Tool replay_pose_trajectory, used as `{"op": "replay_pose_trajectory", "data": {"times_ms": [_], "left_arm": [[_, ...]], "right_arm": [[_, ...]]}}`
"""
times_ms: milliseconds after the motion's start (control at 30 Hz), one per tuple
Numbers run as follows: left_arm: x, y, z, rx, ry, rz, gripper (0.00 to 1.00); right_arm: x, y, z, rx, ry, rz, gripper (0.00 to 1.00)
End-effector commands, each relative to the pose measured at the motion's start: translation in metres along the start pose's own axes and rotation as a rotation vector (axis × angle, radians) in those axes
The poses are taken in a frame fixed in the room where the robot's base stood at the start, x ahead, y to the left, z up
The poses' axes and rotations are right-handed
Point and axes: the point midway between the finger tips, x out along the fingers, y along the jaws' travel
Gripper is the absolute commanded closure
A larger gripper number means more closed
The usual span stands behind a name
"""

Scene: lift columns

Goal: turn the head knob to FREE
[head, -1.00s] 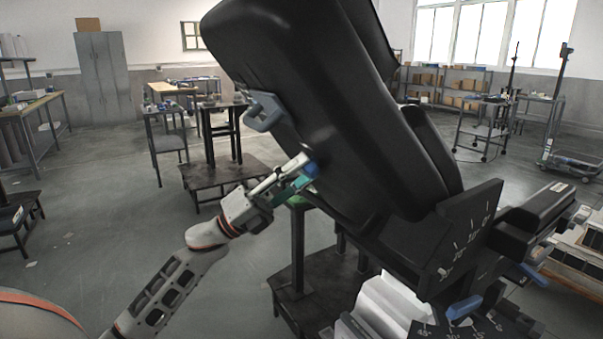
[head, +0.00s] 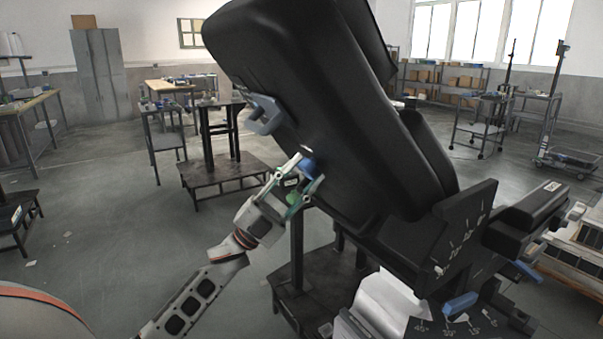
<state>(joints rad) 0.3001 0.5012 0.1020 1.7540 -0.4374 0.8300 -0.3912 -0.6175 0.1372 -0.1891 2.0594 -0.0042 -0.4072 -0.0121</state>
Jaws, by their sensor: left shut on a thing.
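The head knob (head: 308,167) is a small blue knob on the near side of the large black padded section (head: 325,110) of the tilted chair-like equipment. My left gripper (head: 306,174) comes up from the lower left and is shut on the knob, with a finger on either side. The fingers partly cover the knob. Its pointing direction and any FREE marking cannot be read. My right gripper is not in view.
A grey-blue handle (head: 264,114) sticks out above the knob. Lower right are a black plate with angle marks (head: 463,245) and a blue lever (head: 461,304). A dark stand (head: 222,170) is behind. Open floor (head: 120,215) lies to the left.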

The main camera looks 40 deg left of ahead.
Motion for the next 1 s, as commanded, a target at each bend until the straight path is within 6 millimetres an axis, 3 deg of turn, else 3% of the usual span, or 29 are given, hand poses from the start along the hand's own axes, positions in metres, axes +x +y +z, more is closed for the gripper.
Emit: {"op": "replay_pose_trajectory", "data": {"times_ms": [633,667,700,1000], "left_arm": [[0.0008,-0.0019,0.0001,-0.05,-0.004,-0.018,0.88],[0.0008,-0.0019,0.0001,-0.05,-0.004,-0.017,0.61],[0.0008,-0.0017,0.0,-0.05,-0.004,-0.017,0.51],[0.0002,-0.0005,0.0,-0.049,-0.004,-0.015,0.5]], "right_arm": [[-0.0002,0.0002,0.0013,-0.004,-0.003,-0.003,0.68],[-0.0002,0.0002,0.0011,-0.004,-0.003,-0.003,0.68],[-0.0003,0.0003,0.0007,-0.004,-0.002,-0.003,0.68],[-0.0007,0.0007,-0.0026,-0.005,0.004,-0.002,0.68]]}}
